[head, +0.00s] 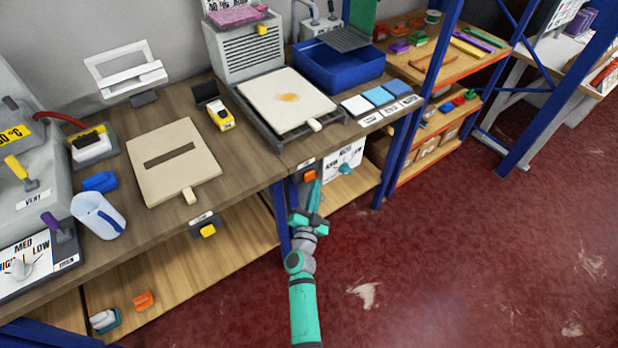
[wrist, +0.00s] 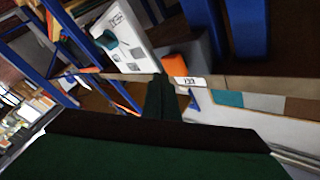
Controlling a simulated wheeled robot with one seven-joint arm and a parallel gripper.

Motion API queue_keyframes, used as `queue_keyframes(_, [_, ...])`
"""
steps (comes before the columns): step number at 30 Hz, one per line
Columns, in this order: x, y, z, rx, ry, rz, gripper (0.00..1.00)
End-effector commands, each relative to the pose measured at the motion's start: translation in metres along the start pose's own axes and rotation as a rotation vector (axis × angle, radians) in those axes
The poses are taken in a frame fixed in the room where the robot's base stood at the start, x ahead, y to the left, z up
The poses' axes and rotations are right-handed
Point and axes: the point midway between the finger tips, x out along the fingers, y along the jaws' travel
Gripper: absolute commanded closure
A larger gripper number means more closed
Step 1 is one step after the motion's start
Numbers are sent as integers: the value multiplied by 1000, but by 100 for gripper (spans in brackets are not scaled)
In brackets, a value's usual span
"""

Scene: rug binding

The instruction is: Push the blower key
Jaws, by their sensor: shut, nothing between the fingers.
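An orange key (head: 310,175) sits on a small grey housing under the front edge of the bench, with a small white label above it. The orange key also shows in the wrist view (wrist: 180,62), beside a white label (wrist: 190,82) too small to read surely. I cannot tell by lettering whether this is the blower key. My gripper (head: 315,184) is shut and empty, its tip close to the orange key in the head view. In the wrist view my gripper (wrist: 162,82) points up just below and left of the key; a gap or contact cannot be told.
A yellow key (head: 208,230) hangs under the bench edge farther left. A white panel (head: 345,160) with a teal knob stands on the shelf right of the orange key. Blue posts (head: 397,150) flank this area. The red floor on the right is clear.

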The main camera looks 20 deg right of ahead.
Motion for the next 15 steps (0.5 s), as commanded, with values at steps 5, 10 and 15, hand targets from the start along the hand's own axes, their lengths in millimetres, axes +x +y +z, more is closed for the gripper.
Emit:
queue_keyframes(5, [0, -1, 1, 0, -1, -2, 100])
queue_keyframes(10, [-1, -4, 3, 1, -4, -5, 100])
queue_keyframes(15, [-1, -5, 3, 1, -5, -6, 100])
